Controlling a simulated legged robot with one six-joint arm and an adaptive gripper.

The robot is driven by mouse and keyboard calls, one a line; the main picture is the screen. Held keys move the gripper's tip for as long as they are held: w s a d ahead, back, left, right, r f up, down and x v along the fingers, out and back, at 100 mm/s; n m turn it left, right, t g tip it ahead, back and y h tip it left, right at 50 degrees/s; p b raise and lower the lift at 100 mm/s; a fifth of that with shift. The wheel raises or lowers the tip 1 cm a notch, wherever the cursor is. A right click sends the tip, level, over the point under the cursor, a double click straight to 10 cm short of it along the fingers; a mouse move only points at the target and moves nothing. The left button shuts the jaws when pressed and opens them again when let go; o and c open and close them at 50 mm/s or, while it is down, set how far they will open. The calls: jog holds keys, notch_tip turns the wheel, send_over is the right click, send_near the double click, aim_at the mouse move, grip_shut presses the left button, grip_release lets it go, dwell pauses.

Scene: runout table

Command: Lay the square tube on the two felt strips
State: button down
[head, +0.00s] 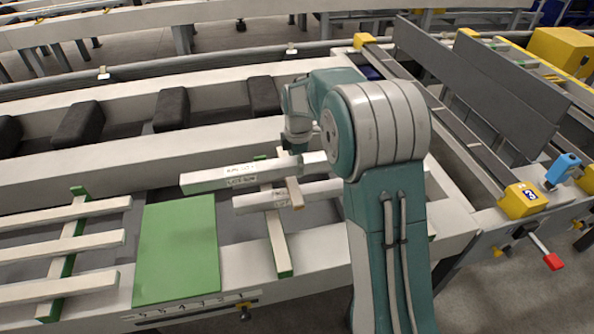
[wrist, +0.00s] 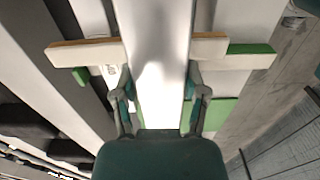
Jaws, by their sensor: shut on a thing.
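A long white square tube (head: 225,178) with dark lettering on its side is held level below my gripper (head: 296,150). In the wrist view the tube (wrist: 155,40) runs away between the two fingers of my gripper (wrist: 160,95), which are shut on its sides. Below it, a pale crosspiece with tan edges (wrist: 85,52) passes under the tube; its end (head: 295,193) shows in the head view. A pale strip with green ends (head: 278,245) lies crosswise nearby. I cannot tell which pieces are the felt strips, or whether the tube touches any. My arm hides the tube's right end.
Another white tube (head: 258,201) lies just in front of the held one. Several white bars (head: 60,268) rest across green strips at the left. A green mat (head: 175,250) lies between. Dark blocks (head: 172,108) stand behind; yellow-ended grey rails (head: 520,200) are at the right.

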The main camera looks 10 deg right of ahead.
aim_at(296, 171)
jog(key=shift+w+f, duration=0.15)
jog(key=shift+w, duration=0.05)
jog(key=shift+w+a+f, duration=0.15)
jog(key=shift+f, duration=1.5)
jog(key=shift+f, duration=0.1)
jog(key=shift+c, duration=0.6)
grip_release()
